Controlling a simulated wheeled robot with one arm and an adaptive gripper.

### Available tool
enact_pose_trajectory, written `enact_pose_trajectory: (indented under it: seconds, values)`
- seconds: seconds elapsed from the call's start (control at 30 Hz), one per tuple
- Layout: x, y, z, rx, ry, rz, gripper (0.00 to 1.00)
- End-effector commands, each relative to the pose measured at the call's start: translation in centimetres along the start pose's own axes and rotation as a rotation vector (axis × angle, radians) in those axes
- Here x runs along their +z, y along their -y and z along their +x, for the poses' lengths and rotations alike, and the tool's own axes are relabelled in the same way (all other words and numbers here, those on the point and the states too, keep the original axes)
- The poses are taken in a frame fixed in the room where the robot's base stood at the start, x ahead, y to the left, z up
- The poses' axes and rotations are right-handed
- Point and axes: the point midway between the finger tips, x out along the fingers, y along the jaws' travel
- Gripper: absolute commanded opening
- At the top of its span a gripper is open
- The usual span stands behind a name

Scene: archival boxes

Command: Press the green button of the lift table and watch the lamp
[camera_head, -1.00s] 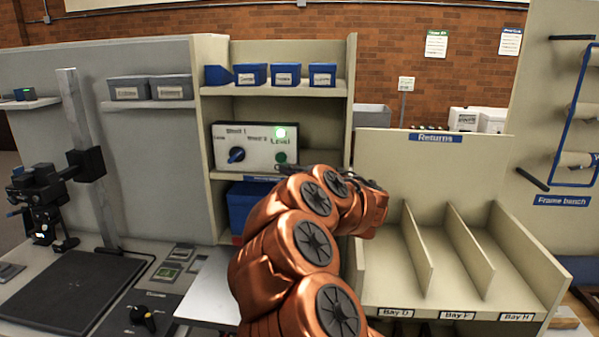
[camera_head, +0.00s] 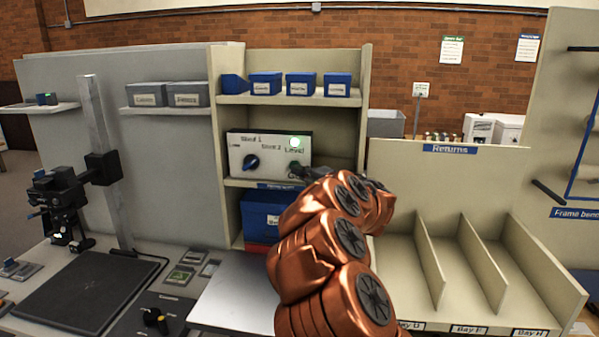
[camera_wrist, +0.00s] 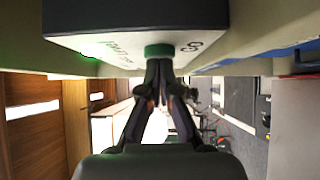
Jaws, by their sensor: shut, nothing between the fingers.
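I cannot tell whether the button is pressed in.
Blue bins (camera_head: 300,84) stand on the shelf above, and a larger blue box (camera_head: 262,214) sits below. The Returns rack (camera_head: 450,165) with its dividers is right of my arm. A camera stand (camera_head: 100,165) and a dark board (camera_head: 85,290) are at the left.

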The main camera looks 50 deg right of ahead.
Motion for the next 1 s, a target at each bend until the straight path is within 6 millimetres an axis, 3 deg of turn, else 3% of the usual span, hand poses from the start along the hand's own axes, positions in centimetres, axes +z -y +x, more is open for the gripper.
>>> enact_pose_trajectory:
  seconds: [0.43,0.8,1.0]
  values:
    - [1.4,-0.1,1.4,0.004,-0.001,0.000,0.00]
    - [1.5,-0.3,1.2,0.006,0.003,-0.001,0.00]
    - [1.6,-0.2,0.1,0.004,0.008,0.000,0.00]
